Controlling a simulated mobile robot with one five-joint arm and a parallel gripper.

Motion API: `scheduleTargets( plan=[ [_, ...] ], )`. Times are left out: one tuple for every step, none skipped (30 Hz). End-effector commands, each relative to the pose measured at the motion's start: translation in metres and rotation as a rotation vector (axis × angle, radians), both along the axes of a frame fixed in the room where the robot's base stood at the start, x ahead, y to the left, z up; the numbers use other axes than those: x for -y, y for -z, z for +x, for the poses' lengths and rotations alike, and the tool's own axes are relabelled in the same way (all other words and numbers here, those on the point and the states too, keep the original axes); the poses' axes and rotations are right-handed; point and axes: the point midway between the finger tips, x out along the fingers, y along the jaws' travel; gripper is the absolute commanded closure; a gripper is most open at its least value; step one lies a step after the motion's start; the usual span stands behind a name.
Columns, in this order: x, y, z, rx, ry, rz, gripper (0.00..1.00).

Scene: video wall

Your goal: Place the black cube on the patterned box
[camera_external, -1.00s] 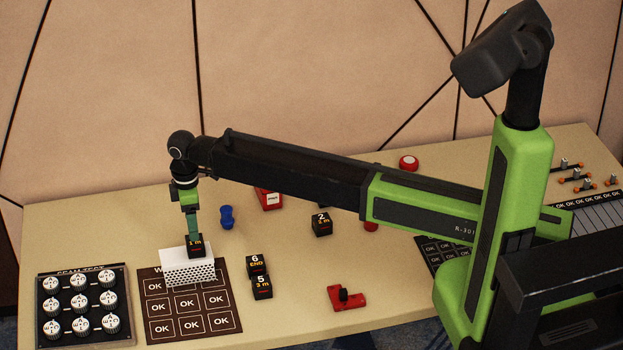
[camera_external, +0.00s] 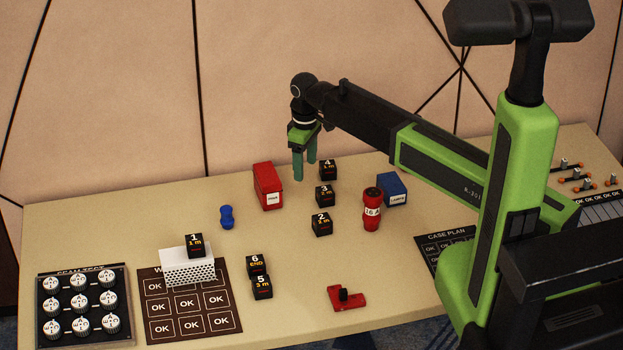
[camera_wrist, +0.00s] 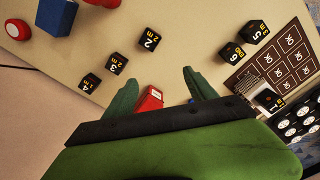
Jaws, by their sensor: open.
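The black cube marked 1 (camera_external: 195,246) sits on top of the white patterned box (camera_external: 188,268), which has a dotted front and stands on the brown OK mat. Cube 1 also shows at the right of the wrist view (camera_wrist: 268,99). My gripper (camera_external: 305,172) is open and empty, with green fingers pointing down, above the back of the table between the red box and cube 4 (camera_external: 328,169). Cubes 3 (camera_external: 325,195) and 2 (camera_external: 322,224) stand in front of cube 4. Cubes 6 (camera_external: 257,265) and 5 (camera_external: 263,287) stand right of the mat.
A red box (camera_external: 268,187), blue spool (camera_external: 227,217), red cylinder (camera_external: 372,210), blue box (camera_external: 392,189) and red L-shaped piece (camera_external: 346,298) stand about. A knob panel (camera_external: 78,305) lies left of the brown mat (camera_external: 220,337).

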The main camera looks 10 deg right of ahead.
Motion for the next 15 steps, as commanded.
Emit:
scheduleTargets(
  plan=[
    [0.070,0.000,-0.007,0.000,0.128,0.000,0.35],
    [0.105,0.000,-0.009,0.000,0.205,0.000,0.35],
    [0.151,0.000,-0.015,-0.001,0.308,0.000,0.35],
    [0.183,0.000,-0.021,-0.001,0.384,0.000,0.35],
    [0.213,0.000,-0.028,-0.001,0.458,0.000,0.35],
    [0.250,0.000,-0.039,-0.001,0.552,0.000,0.35],
    [0.275,0.000,-0.048,-0.001,0.616,0.000,0.35],
    [0.296,0.000,-0.056,-0.001,0.676,0.000,0.35],
    [0.320,0.000,-0.067,-0.001,0.745,0.000,0.35],
    [0.335,0.000,-0.073,-0.001,0.789,0.000,0.35],
    [0.346,0.000,-0.079,-0.001,0.824,0.000,0.35],
    [0.357,0.000,-0.084,-0.001,0.861,0.000,0.35],
    [0.364,0.000,-0.087,-0.001,0.880,0.000,0.35],
    [0.367,0.000,-0.089,-0.001,0.894,0.000,0.35],
    [0.371,0.000,-0.090,-0.001,0.905,0.000,0.35]
  ],
)
